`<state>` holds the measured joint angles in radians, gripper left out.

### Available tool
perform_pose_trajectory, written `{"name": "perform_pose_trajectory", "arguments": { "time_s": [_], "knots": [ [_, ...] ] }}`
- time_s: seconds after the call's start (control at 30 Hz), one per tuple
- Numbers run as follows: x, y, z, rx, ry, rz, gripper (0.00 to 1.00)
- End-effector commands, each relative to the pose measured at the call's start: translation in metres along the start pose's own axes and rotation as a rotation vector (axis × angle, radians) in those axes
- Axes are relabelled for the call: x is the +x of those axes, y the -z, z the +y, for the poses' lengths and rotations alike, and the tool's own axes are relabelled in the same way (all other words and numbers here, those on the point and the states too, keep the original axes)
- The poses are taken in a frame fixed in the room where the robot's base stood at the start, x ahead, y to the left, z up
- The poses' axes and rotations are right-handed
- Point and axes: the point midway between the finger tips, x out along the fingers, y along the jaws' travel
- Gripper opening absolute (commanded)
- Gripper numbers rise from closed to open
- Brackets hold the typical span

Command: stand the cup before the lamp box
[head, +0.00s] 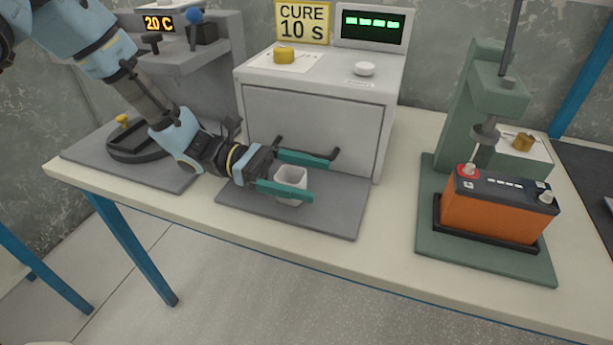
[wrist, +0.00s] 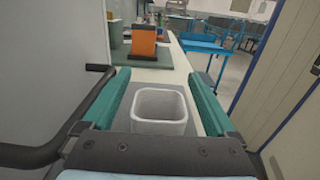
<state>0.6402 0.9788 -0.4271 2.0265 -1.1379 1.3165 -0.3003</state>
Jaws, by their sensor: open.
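A small white square cup (head: 291,183) stands upright on a grey mat (head: 340,210) in front of the lamp box (head: 315,122), the pale box with the CURE 10 S sign. In the wrist view the cup (wrist: 160,108) is open at the top and looks empty. My gripper (head: 322,177) is open, its two green fingers on either side of the cup. In the wrist view (wrist: 160,76) gaps show between the cup and both fingers. One finger lies close to the lamp box front, beside a dark bar (head: 312,156) there.
An orange battery (head: 497,210) sits in a green press (head: 485,262) on the right. A grey station with a 20 C display (head: 160,24) stands on the left. The pale table (head: 395,225) is bare between the mat and the press.

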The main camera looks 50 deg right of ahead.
Motion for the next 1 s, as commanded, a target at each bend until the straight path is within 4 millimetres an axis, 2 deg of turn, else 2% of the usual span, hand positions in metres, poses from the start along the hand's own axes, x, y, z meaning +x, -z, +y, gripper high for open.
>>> {"name": "perform_pose_trajectory", "arguments": {
  "time_s": [0.3, 0.43, 0.6, 1.0],
  "knots": [
    [-0.052, 0.003, 0.001, 0.001, -0.005, 0.003, 0.92],
    [-0.067, 0.002, 0.001, 0.000, -0.003, 0.002, 0.92],
    [-0.074, 0.001, 0.001, -0.001, -0.002, 0.001, 0.92],
    [-0.074, 0.001, 0.000, -0.001, -0.001, 0.001, 0.92]
  ]
}}
